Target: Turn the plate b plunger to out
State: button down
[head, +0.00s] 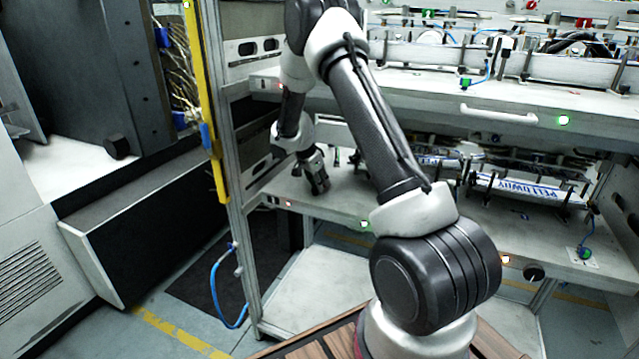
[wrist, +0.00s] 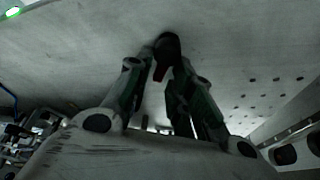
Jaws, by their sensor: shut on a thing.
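In the wrist view a dark rounded knob with a small red part, which I take to be the plate b plunger (wrist: 168,44), stands out from a pale plate (wrist: 240,60). My gripper (wrist: 161,75) has its two fingers on either side of it and is shut on it. In the head view my gripper (head: 318,182) is low over the left end of the lower shelf (head: 345,200), tilted downward. The plunger is too small or hidden by the fingers there. No marking shows which way it is turned.
An upper shelf (head: 430,90) with a white handle (head: 498,113) overhangs the lower one. A metal post (head: 238,230) and yellow strip (head: 205,100) stand left of my arm. A black knob (head: 533,272) and small lamps sit along the lower front edge.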

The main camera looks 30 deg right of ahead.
jog(key=n, duration=0.1)
jog(key=n+t, duration=0.1)
jog(key=n, duration=0.1)
jog(key=shift+w+n+y, duration=0.25)
jog(key=shift+n+y, duration=0.05)
jog(key=n, duration=0.1)
jog(key=n+t, duration=0.1)
jog(key=n, duration=0.1)
jog(key=n+y, duration=0.1)
jog(key=shift+w+a+n+t, duration=0.25)
jog(key=shift+a+n+t, duration=0.05)
jog(key=n, duration=0.1)
jog(key=n+y, duration=0.1)
jog(key=n, duration=0.2)
jog(key=shift+w+a+t+y, duration=0.2)
jog(key=shift+a+t+y, duration=0.1)
jog(key=shift+a+t, duration=0.1)
jog(key=shift+a+n+y, duration=0.2)
jog(key=shift+n+y, duration=0.4)
jog(key=shift+n, duration=1.1)
jog(key=c, duration=1.5)
grip_release()
